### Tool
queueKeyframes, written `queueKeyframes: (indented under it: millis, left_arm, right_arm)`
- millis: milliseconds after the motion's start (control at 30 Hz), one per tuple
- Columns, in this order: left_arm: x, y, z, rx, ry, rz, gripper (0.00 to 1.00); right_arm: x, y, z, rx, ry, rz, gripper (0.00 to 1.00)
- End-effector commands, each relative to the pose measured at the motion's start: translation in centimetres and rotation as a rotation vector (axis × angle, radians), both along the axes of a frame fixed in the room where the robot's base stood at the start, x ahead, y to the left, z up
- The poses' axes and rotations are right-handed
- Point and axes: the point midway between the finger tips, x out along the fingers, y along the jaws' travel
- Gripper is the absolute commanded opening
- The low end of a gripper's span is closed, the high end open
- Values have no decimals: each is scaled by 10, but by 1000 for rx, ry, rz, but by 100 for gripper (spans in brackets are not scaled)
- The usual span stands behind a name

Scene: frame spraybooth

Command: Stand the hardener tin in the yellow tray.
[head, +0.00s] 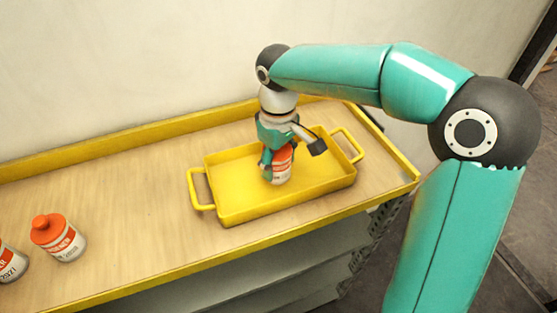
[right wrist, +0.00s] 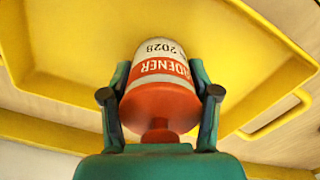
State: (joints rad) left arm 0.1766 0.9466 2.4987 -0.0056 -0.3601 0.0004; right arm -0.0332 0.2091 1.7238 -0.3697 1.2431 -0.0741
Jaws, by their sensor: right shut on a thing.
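The hardener tin (right wrist: 160,80), white with a red-orange band, shoulder and cap, is between the fingers of my right gripper (head: 277,160). The gripper is shut on it, one finger on each side, as the right wrist view shows. In the head view the tin (head: 282,168) is upright inside the outline of the yellow tray (head: 235,215). Its base is at or close to the tray floor; I cannot tell if it touches. The tray also fills much of the right wrist view (right wrist: 70,55). My left gripper is not in view.
The tray stands on a wooden-topped bench (head: 130,190) with a yellow rim. A similar tin with an orange cap (head: 62,240) stands at the left, and another tin (head: 10,262) is cut off by the picture edge. The bench between them and the tray is clear.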

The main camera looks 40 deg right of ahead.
Motion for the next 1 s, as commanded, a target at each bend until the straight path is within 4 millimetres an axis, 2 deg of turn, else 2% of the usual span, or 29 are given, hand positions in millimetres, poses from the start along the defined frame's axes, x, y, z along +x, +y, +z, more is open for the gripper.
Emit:
queueKeyframes:
  millis: [67, 100, 233, 667, 867, 1000]
  left_arm:
    - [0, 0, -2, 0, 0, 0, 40]
    - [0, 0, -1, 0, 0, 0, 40]
    - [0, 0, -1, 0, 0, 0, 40]
    - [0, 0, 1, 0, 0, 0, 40]
    - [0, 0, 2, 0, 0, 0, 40]
    - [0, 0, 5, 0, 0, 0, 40]
  right_arm:
    - [0, 0, -3, 0, -1, 0, 19]
    - [0, 0, -2, 0, 0, 0, 66]
    - [0, 0, -2, 0, 0, 0, 86]
    - [1, 0, 5, 0, -2, 0, 86]
    - [1, 0, 33, 1, -5, 0, 86]
    - [1, 1, 63, 0, -6, 0, 86]
